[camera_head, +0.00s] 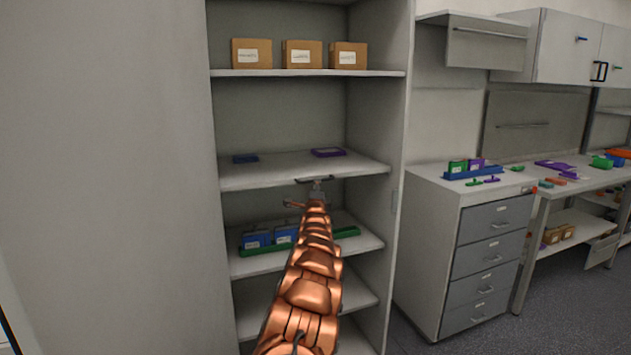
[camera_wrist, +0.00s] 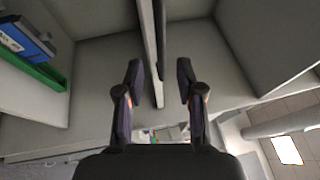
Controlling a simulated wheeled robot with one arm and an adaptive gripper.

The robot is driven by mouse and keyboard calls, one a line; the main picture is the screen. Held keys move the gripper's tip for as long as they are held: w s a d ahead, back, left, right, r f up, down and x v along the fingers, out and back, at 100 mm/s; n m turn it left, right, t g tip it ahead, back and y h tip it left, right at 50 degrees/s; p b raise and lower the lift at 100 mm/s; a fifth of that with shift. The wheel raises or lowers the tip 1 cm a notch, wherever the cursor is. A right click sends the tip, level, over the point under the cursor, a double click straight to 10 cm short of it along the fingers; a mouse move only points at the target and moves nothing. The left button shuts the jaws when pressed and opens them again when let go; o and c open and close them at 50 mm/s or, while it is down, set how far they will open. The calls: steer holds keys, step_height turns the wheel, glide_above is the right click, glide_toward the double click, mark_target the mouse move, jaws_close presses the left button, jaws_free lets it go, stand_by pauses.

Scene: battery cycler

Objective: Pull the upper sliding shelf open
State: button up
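The upper sliding shelf (camera_head: 270,176) is a light grey board in the tall open cabinet, carrying a blue item and a purple tray. A dark bar handle (camera_head: 314,179) is at the middle of its front edge. My gripper (camera_head: 317,186) is at this handle, at the end of my copper arm. In the wrist view my gripper (camera_wrist: 160,82) is open, with one dark finger on each side of the shelf's edge (camera_wrist: 151,50) and the dark handle (camera_wrist: 160,35). A gap shows beside each finger; contact cannot be made out.
A lower shelf (camera_head: 250,267) holds a green tray (camera_head: 347,232) and blue boxes (camera_head: 257,239), partly behind my arm. Three cardboard boxes (camera_head: 302,54) stand on the top shelf (camera_head: 305,73). A drawer unit (camera_head: 447,235) stands right of the cabinet.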

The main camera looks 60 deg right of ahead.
steer(key=shift+p+x, duration=1.15)
steer(key=shift+x, duration=1.55)
steer(key=shift+r, duration=0.2)
jaws_close()
